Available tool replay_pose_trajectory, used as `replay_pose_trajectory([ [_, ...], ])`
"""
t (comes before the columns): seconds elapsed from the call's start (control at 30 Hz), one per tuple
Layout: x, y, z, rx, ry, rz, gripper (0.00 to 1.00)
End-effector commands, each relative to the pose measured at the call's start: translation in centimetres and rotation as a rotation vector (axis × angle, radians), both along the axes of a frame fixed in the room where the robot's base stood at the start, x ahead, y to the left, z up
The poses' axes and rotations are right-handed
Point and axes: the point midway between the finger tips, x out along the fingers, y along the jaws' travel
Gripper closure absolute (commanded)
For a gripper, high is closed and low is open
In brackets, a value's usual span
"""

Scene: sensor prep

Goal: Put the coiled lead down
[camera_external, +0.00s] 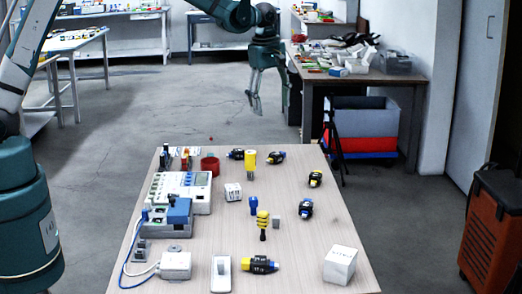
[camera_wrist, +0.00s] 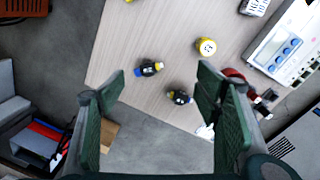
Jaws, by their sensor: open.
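Several small dark coiled leads with yellow or blue ends lie on the wooden table. Two are near the far edge, a left one (camera_external: 236,154) and a right one (camera_external: 277,157). Others lie at the right (camera_external: 315,178), (camera_external: 306,209) and at the front (camera_external: 260,264). My gripper (camera_external: 256,104) is open and appears empty, raised near the table's far end. In the wrist view, the two far-edge leads (camera_wrist: 148,68), (camera_wrist: 180,97) show in the gap between the open fingers (camera_wrist: 162,80), apart from them. I cannot tell which lead the task means.
A yellow cylinder (camera_external: 249,165), a red ring (camera_external: 210,165) and a white instrument (camera_external: 184,188) stand on the table (camera_external: 310,240). A white box (camera_external: 340,264) sits at the front right. A side bench (camera_external: 405,76) with crates beneath stands behind right. Bare tabletop shows along the right.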

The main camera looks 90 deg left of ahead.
Motion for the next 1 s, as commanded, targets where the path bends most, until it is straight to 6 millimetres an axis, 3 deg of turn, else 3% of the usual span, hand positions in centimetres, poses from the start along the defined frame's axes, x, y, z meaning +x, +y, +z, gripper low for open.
replay_pose_trajectory([
  [0.5,-5.3,-8.9,8.1,0.073,-0.075,-0.365,0.37],
  [1.0,-12.0,-16.5,13.4,0.162,-0.14,-0.713,0.37],
])
